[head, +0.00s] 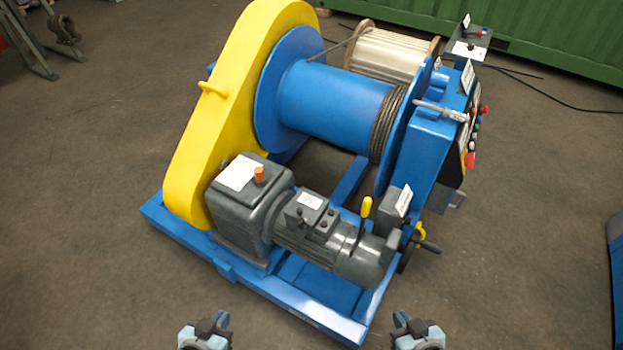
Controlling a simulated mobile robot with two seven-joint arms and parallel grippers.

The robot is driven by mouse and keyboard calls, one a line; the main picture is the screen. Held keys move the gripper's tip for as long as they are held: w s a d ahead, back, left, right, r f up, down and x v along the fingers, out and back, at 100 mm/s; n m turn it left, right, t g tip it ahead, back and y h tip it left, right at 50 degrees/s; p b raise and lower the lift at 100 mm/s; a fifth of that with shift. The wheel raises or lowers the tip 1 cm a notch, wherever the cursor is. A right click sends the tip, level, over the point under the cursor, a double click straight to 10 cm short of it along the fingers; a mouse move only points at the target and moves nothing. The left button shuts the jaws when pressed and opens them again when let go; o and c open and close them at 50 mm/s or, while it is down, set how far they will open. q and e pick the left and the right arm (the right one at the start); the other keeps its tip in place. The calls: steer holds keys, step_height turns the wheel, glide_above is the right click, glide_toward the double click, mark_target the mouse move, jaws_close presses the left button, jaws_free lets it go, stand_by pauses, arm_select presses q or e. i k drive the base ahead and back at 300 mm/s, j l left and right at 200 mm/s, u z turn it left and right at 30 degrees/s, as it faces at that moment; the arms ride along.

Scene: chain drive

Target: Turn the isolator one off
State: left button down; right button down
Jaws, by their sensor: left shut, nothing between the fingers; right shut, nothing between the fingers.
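A blue winch (322,100) with a yellow chain guard (215,125) stands on a blue base frame. A dark control panel (467,140) with several coloured knobs, including a red one (469,160), is on the right side of the winch, seen edge-on. I cannot tell which part is isolator one; the labels are too small to read. My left gripper (214,324) is shut and empty at the bottom edge, in front of the frame. My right gripper (406,323) is shut and empty at the bottom edge, further right. Both are well apart from the panel.
A grey motor and gearbox (250,205) with a yellow lever (366,206) sit at the front of the frame. A handwheel (408,250) juts out at the right. A grey control box (467,50) stands behind. Floor is free right of the winch.

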mark_target(469, 160)
steer(key=u, duration=0.2)
steer(key=l+u, duration=0.35)
steer(key=l, duration=0.15)
steer(key=k+l+u, duration=0.2)
steer(key=l+u, duration=0.2)
steer(key=k+l+u, duration=0.1)
steer(key=l, duration=0.25)
steer(key=k+l, duration=0.15)
steer(key=l, duration=0.2)
steer(key=k+l+u, duration=0.15)
steer(key=l, duration=0.2)
steer(key=k+l, duration=0.15)
steer(key=l, duration=0.2)
steer(key=k+l, duration=0.15)
steer(key=l, duration=0.15)
steer(key=k+l, duration=0.15)
steer(key=l, duration=0.2)
steer(key=i+l, duration=0.1)
steer(key=l, duration=0.2)
steer(key=i+l, duration=0.1)
steer(key=l, duration=0.2)
steer(key=u, duration=0.05)
